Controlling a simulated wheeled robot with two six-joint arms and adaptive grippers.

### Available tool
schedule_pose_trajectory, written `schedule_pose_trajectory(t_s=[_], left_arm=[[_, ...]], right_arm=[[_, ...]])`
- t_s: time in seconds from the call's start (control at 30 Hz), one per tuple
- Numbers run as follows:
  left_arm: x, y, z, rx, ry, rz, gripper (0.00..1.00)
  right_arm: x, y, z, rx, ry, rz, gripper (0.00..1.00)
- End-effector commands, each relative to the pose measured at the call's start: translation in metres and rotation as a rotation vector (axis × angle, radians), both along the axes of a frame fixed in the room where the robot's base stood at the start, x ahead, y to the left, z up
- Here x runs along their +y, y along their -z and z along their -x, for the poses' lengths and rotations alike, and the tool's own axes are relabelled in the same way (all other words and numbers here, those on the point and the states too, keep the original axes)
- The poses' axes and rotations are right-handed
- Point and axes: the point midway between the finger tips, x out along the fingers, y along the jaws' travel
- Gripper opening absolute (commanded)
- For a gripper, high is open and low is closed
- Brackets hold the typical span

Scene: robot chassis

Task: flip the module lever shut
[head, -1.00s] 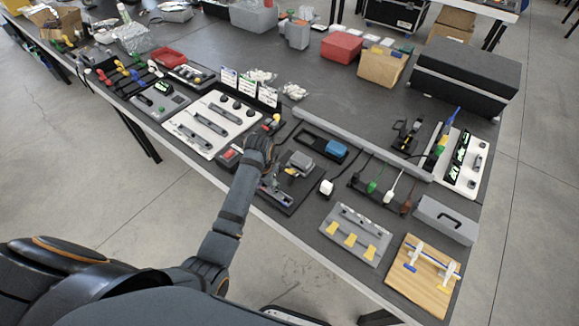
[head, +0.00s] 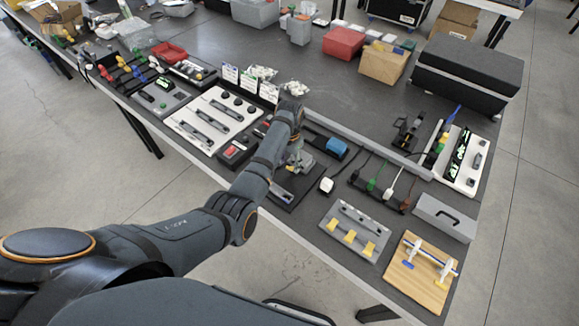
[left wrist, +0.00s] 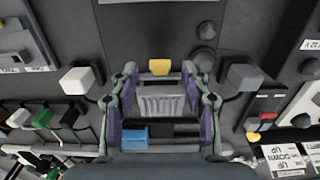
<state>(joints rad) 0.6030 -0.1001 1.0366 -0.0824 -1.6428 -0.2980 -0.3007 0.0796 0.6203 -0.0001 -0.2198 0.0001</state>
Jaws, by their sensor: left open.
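The module is a grey ribbed block (left wrist: 162,104) on a dark base, and it lies between my fingers in the left wrist view. A yellow tab (left wrist: 159,67), which looks like the end of its lever, stands just beyond the block, near the fingertips. I cannot tell the lever's exact angle. My left gripper (left wrist: 160,82) is open and empty, with one finger on each side of the module. In the head view my left gripper (head: 298,155) hangs over the module's board (head: 287,193) and hides much of it. My right gripper is in neither view.
A blue block (head: 336,148) in a black holder lies just beyond. A white plug (head: 327,186) stands to the right and a red-buttoned box (head: 232,152) to the left. A grey panel with yellow levers (head: 355,231) lies nearer the front right edge.

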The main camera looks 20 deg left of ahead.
Motion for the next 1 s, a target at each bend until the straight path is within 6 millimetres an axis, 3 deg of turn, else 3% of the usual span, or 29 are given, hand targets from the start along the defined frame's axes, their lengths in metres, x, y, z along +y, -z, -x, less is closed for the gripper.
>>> schedule_pose_trajectory(t_s=[0.2,0.53,0.9,1.0], left_arm=[[0.0,0.031,0.0,0.0,0.0,0.0,0.47],[0.0,0.036,0.0,-0.002,-0.001,0.0,0.47],[0.0,0.036,0.0,-0.001,-0.001,0.0,0.0],[0.0,0.036,0.0,-0.002,-0.001,0.001,0.0]], right_arm=[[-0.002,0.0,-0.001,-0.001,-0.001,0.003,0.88],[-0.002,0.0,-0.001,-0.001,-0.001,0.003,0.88],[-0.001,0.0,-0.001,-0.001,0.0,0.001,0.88],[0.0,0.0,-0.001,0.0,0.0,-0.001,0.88]])
